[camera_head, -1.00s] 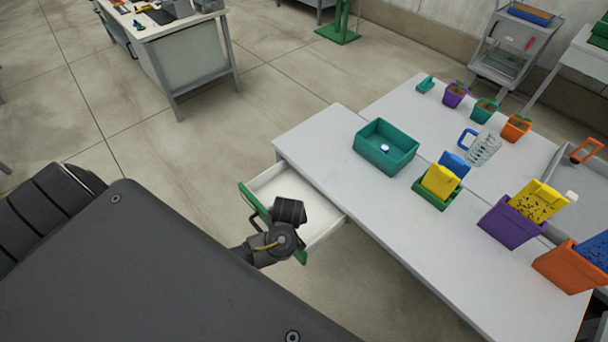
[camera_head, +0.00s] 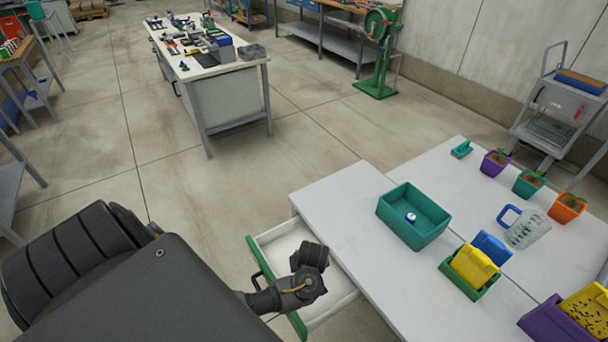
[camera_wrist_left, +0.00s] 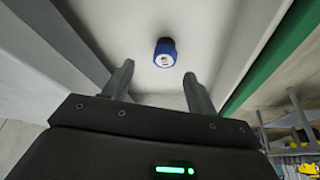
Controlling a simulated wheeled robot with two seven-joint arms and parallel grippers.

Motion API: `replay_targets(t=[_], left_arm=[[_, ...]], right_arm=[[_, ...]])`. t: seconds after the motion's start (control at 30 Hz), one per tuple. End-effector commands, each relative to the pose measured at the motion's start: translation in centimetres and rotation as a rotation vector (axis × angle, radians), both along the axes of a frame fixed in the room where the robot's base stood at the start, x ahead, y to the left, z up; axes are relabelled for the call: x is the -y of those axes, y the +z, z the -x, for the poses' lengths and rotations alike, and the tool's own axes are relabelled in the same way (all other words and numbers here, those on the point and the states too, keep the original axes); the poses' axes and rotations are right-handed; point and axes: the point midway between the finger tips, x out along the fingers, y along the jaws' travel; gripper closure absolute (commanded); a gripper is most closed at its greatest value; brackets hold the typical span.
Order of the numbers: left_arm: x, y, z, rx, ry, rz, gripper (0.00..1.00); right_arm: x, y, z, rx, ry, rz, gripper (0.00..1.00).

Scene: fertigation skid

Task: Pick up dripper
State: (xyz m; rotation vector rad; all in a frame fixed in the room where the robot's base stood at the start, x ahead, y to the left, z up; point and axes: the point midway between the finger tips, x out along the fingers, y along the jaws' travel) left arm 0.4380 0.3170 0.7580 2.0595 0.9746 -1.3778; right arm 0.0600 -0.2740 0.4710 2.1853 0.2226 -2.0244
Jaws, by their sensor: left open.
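A small dripper (camera_wrist_left: 165,52) with a blue body and a whitish face lies on the white floor of an open drawer in the left wrist view. My left gripper (camera_wrist_left: 158,85) is open above the drawer, its two fingers apart. The dripper appears just beyond the fingertips, between their lines, with nothing held. In the head view my left arm hangs over the open drawer (camera_head: 273,241), and its links hide the fingers and the dripper. Another small blue-and-white piece (camera_head: 411,218) sits in a teal bin (camera_head: 427,235) on the table. My right gripper is not in view.
The drawer's green front (camera_head: 262,275) and pale side walls bound the space around my left gripper. The white table (camera_head: 340,210) carries a green tray (camera_head: 485,289) with yellow and blue containers, a clear jug (camera_head: 530,230) and potted seedlings. Open floor lies left of it.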

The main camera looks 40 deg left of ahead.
Motion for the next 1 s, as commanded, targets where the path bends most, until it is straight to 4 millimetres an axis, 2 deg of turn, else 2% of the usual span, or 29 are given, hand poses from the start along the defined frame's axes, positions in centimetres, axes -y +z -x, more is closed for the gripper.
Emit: replay_targets(t=[0.23,0.4,0.53,0.87,1.0], left_arm=[[-0.4,-0.9,0.0,-0.001,0.003,-0.001,0.43],[-1.1,-3.5,0.0,-0.004,0.004,0.001,0.43],[-1.6,-4.8,-0.4,-0.001,0.004,0.0,0.43],[-1.8,-5.2,-0.6,-0.001,0.002,0.001,0.43],[-1.8,-5.2,-0.6,-0.001,0.002,0.001,0.61]], right_arm=[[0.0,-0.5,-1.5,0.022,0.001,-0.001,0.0],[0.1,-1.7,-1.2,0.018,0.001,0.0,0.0],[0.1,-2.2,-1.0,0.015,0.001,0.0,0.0],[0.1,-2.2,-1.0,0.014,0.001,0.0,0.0],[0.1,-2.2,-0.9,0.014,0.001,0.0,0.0]])
